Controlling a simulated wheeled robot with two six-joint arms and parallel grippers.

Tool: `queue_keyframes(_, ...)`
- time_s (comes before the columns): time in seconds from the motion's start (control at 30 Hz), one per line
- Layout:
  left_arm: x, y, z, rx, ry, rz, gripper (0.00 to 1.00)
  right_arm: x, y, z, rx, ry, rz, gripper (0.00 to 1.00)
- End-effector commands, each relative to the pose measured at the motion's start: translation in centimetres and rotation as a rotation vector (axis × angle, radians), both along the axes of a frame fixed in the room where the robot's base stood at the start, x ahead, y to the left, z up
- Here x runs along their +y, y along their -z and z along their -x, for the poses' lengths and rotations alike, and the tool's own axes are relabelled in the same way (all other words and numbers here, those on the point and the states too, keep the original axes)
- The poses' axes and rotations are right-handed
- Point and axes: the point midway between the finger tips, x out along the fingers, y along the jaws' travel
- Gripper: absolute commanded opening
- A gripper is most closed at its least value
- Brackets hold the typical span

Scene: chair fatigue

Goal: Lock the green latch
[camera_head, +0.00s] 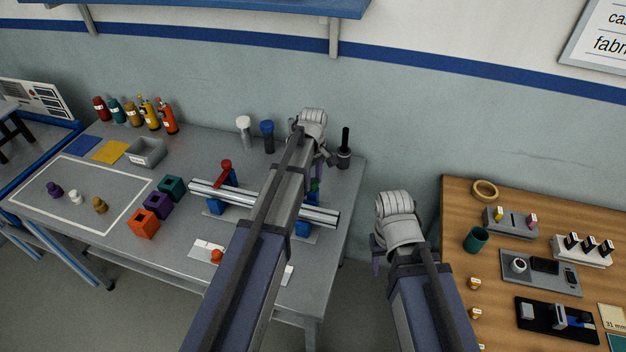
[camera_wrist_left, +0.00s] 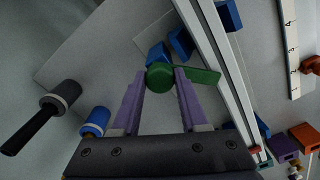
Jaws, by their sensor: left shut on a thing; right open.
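The green latch (camera_wrist_left: 203,76) shows in the left wrist view as a round green knob with a flat lever reaching right to the metal rail (camera_wrist_left: 222,62). My left gripper (camera_wrist_left: 160,84) has its purple fingers on either side of the knob and is shut on it. In the head view only a bit of the green latch (camera_head: 315,184) shows beside my left gripper (camera_head: 318,172), at the rail's right part; my arm hides the rest. My right gripper (camera_head: 377,262) is open, apart from the fixture, in the gap between the tables; mostly its purple finger shows.
A red latch (camera_head: 226,167) stands at the rail's left part. A black-handled tool (camera_head: 344,150) and a blue-topped tool (camera_head: 267,135) stand behind the fixture. Coloured blocks (camera_head: 157,205) lie to the left. A wooden table (camera_head: 455,205) with small parts is at the right.

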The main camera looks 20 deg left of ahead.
Motion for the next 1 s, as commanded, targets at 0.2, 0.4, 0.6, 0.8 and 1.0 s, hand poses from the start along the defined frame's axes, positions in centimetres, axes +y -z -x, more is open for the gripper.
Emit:
queue_keyframes(0.2, -0.01, 0.01, 0.03, 0.0, -0.206, 0.0, 0.0, 0.0, 0.01, 0.0, 0.0, 0.0, 0.0, 0.5)
queue_keyframes(0.4, -0.01, 0.01, 0.03, 0.0, -0.389, 0.0, 0.0, 0.0, 0.01, 0.0, 0.0, 0.0, 0.0, 0.5)
queue_keyframes(0.6, 0.0, 0.01, 0.04, 0.0, -0.549, 0.0, 0.0, 0.0, 0.01, 0.0, 0.0, 0.0, 0.0, 0.5)
queue_keyframes(0.8, -0.01, 0.01, 0.03, 0.0, -0.669, 0.0, 0.0, 0.0, 0.01, 0.0, 0.0, 0.0, 0.0, 0.5)
queue_keyframes(1.0, -0.01, 0.01, 0.04, 0.0, -0.744, 0.0, 0.0, 0.0, 0.01, 0.0, 0.0, 0.0, 0.0, 0.5)
